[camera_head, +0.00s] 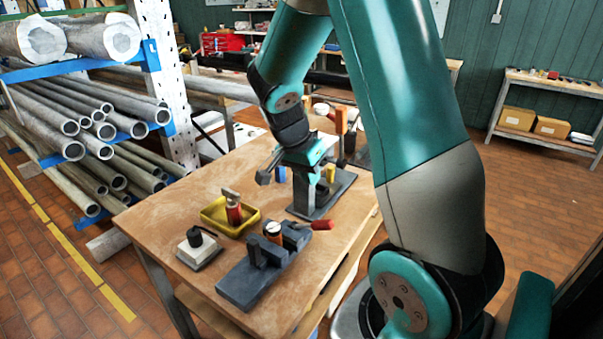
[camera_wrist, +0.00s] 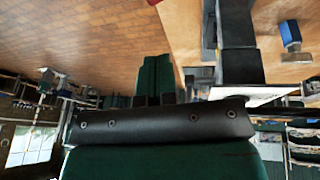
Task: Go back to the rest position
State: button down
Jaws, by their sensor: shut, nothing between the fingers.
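My gripper (camera_head: 313,153) is at the end of my teal arm, which reaches over the wooden workbench (camera_head: 180,215). It is low, above or close by a dark stand (camera_head: 318,203) at the bench's far right part; whether they touch I cannot tell. In the wrist view my gripper (camera_wrist: 155,99) shows as a black bolted bar with short dark fingers, shut and empty. The fingertips are not clear in the head view.
A grey fixture with a red handle (camera_head: 250,283), a yellow tray (camera_head: 214,222) and a white block with a black knob (camera_head: 199,252) stand on the bench. A pipe rack (camera_head: 150,50) is at left, a shelf with boxes (camera_head: 551,128) at right.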

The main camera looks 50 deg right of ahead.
jog(key=shift+a+r, duration=0.15)
jog(key=shift+r, duration=0.05)
jog(key=s+a+r+n+t+y, duration=0.1)
jog(key=a+r+n+y, duration=0.15)
jog(key=a+n, duration=0.5)
jog(key=s+a+r+n+t+y, duration=0.1)
jog(key=a+r+n+t+y, duration=0.2)
jog(key=a, duration=0.8)
jog(key=s+a+r+n+g+y, duration=0.2)
jog(key=s+a+r+n, duration=0.2)
jog(key=s+a+n, duration=0.8)
jog(key=shift+s+a+r+n+y+b, duration=0.2)
jog(key=shift+s+a+n+y+b, duration=0.15)
jog(key=shift+n, duration=0.6)
